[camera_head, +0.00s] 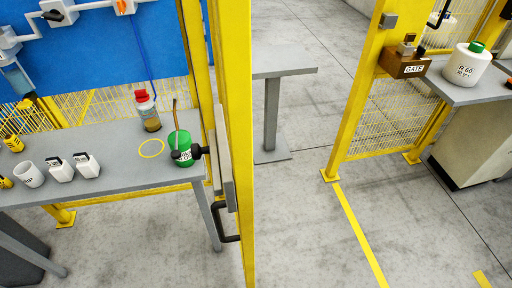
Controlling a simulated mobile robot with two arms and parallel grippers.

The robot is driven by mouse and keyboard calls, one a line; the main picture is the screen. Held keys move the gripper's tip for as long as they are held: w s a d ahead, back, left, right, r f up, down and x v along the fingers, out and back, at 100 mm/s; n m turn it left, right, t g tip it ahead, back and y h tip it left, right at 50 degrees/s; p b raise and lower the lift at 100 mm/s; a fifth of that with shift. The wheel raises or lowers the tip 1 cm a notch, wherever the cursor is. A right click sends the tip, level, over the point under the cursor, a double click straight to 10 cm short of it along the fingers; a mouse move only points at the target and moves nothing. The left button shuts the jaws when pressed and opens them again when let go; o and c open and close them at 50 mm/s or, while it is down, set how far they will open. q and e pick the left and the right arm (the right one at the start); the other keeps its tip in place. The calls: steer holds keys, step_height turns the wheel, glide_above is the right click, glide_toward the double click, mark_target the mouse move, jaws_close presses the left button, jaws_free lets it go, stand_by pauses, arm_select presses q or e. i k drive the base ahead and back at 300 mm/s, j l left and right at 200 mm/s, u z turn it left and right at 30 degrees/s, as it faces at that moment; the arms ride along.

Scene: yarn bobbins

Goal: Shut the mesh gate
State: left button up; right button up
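A yellow gate frame (237,90) stands upright at the middle-left, seen nearly edge-on, so its mesh face is hard to make out. It carries a grey plate and a black handle (228,237) low down. A black knob (200,151) juts out to its left. A wide gap lies between this frame and the yellow post (359,90) on the right. A brown box labelled GATE (405,66) is mounted by that post, with a grey piece on top. Neither of my grippers is in view.
A grey bench (460,94) at right holds a white jug (466,66). The floor between, with a yellow line (361,235), is clear.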

mark_target(229, 21)
steer(key=i+j, duration=0.1)
steer(key=j, duration=0.25)
steer(key=i+j, duration=0.15)
steer(key=j, duration=0.15)
steer(key=k+j, duration=0.25)
steer(key=j, duration=0.15)
steer(key=k+j+u, duration=0.15)
steer(key=k+j, duration=0.4)
steer(key=j, duration=0.2)
steer(key=k+j+u, duration=0.15)
steer(key=j, duration=0.25)
steer(key=i+l, duration=0.1)
steer(key=l, duration=0.35)
steer(key=i, duration=0.05)
